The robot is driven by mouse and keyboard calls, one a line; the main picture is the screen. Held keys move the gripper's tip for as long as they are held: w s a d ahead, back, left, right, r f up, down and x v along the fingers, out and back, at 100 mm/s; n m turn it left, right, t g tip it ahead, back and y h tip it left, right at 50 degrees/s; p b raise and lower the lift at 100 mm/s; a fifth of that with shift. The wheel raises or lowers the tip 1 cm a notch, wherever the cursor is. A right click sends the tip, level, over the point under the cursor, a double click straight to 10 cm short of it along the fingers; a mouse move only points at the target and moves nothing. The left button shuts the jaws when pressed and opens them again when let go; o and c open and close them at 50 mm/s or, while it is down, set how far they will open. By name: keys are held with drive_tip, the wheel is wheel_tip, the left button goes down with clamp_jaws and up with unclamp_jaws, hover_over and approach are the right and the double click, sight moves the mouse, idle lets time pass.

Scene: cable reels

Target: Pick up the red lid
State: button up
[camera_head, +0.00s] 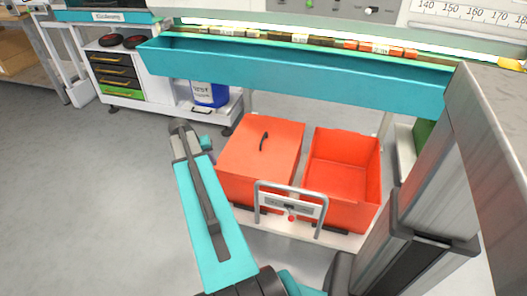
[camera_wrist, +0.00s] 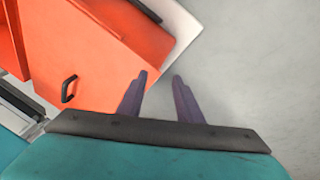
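The left fingertip overlaps the lid's edge in the picture and the right one shows against grey floor. In the head view my fingers cannot be made out.
An open, empty red box (camera_head: 342,165) stands right of the lidded one. The cart (camera_head: 340,240) has a grey push handle (camera_head: 290,207) at its front. A teal shelf trough (camera_head: 300,75) hangs above and behind. Grey floor (camera_head: 90,200) is clear at left.

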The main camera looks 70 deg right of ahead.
drive_tip(key=s+d+r+m+h+b, duration=0.1)
drive_tip(key=s+d+r+m+b, duration=0.1)
drive_tip(key=s+d+r, duration=0.3)
drive_tip(key=s+d+r+m+h+b, duration=0.1)
drive_tip(key=s+d+r+m+b, duration=0.1)
drive_tip(key=s+d+r, duration=0.3)
drive_tip(key=s+d+b, duration=0.1)
drive_tip(key=s+d, duration=0.2)
drive_tip(key=d, duration=0.4)
drive_tip(key=shift+d+r+g, duration=0.2)
drive_tip(key=shift+d+g, duration=0.2)
drive_tip(key=b, duration=0.2)
hover_over(263, 138)
drive_tip(key=w+a, duration=0.1)
drive_tip(key=a, duration=0.2)
wheel_tip(263, 138, down, 7)
drive_tip(key=shift+w+f, duration=0.1)
drive_tip(key=shift+w, duration=0.05)
drive_tip(key=shift+f, duration=0.15)
drive_tip(key=shift+f, duration=0.1)
drive_tip(key=shift+b+x, duration=1.35)
drive_tip(key=shift+x, duration=1.15)
drive_tip(key=shift+d, duration=0.2)
